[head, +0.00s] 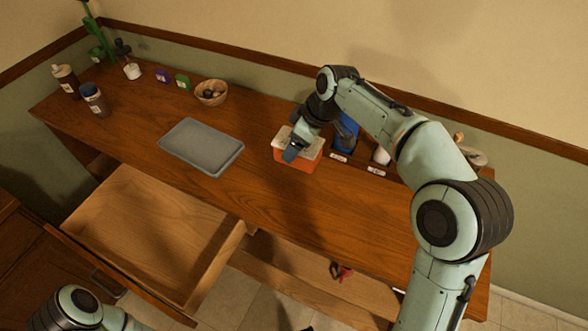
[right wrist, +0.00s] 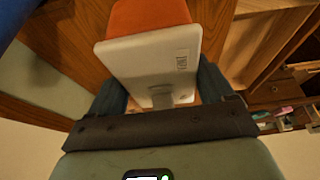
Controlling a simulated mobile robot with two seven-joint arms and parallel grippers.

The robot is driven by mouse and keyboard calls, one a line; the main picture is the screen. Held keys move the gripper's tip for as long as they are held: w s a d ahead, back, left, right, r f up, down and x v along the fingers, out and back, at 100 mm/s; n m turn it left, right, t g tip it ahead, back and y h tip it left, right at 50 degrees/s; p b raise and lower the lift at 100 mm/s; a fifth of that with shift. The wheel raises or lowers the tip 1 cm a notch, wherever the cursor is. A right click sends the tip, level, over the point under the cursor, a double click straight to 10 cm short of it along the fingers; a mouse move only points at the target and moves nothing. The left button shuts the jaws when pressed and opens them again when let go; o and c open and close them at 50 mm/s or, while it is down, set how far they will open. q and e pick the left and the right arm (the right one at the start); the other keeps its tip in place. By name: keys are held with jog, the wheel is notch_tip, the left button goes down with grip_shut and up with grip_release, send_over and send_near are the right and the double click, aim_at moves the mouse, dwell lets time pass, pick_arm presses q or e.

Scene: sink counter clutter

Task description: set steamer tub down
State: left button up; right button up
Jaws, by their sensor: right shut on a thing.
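The steamer tub (head: 297,163) is an orange-red box with a pale lid, at the middle right of the counter in the head view. My right gripper (head: 294,148) is shut on it from above. In the right wrist view the white lid (right wrist: 155,58), with a small printed label, lies between the fingers, and the orange body (right wrist: 150,15) shows beyond it. I cannot tell whether the tub's base touches the counter. Only a part of my left arm shows at the lower left of the head view; its gripper is out of view.
A grey tray (head: 203,147) lies left of the tub. A blue container (head: 347,131), a white item (head: 381,155) and small white labels (head: 338,157) are close on the right. A bowl (head: 211,93) and bottles (head: 94,100) stand farther left. A wooden drawer (head: 150,240) hangs open in front.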

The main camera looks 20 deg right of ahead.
aim_at(316, 146)
notch_tip(316, 146, down, 11)
jog(key=shift+w+f+b, duration=0.1)
jog(key=shift+w+b, duration=0.05)
jog(key=shift+b, duration=0.5)
jog(key=shift+f, duration=0.1)
jog(key=o, duration=1.1)
jog(key=shift+r, duration=0.35)
jog(key=p+v, duration=0.1)
jog(key=v, duration=1)
jog(key=shift+s+d+r, duration=0.15)
jog(key=shift+s+r, duration=0.1)
